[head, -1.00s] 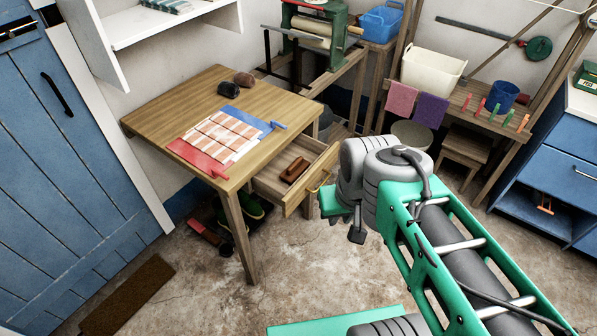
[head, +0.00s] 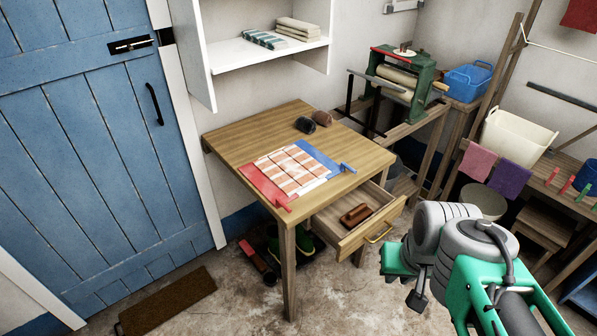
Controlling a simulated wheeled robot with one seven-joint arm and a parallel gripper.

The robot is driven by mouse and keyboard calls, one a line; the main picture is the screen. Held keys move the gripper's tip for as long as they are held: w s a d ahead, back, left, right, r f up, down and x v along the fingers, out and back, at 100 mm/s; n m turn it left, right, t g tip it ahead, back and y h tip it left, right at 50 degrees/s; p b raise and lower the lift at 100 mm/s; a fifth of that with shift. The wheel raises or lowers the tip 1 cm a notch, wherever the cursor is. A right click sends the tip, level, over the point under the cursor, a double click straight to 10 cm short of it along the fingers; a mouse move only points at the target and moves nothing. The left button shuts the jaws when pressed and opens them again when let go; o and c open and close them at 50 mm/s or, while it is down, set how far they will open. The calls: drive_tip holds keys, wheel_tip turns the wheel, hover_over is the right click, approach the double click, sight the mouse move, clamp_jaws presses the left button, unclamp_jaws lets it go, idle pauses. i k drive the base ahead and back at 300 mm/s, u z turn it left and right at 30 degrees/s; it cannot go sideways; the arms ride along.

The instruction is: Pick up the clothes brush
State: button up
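A brown wooden brush (head: 355,214), which looks like the clothes brush, lies in the open drawer (head: 337,235) of the wooden table. The drawer juts out at the table's right side, with a brass handle (head: 379,233) on its front. My arm is at the lower right, with its grey and green joints to the right of the drawer front. I cannot make out gripper fingers, and nothing of mine is seen touching the brush.
A mangle (head: 400,80) stands behind. A doormat (head: 168,303) lies left on open floor.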

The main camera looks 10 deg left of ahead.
sight(357, 215)
drive_tip(key=z, duration=1)
drive_tip(key=i, duration=1.65)
drive_tip(key=u, duration=4.65)
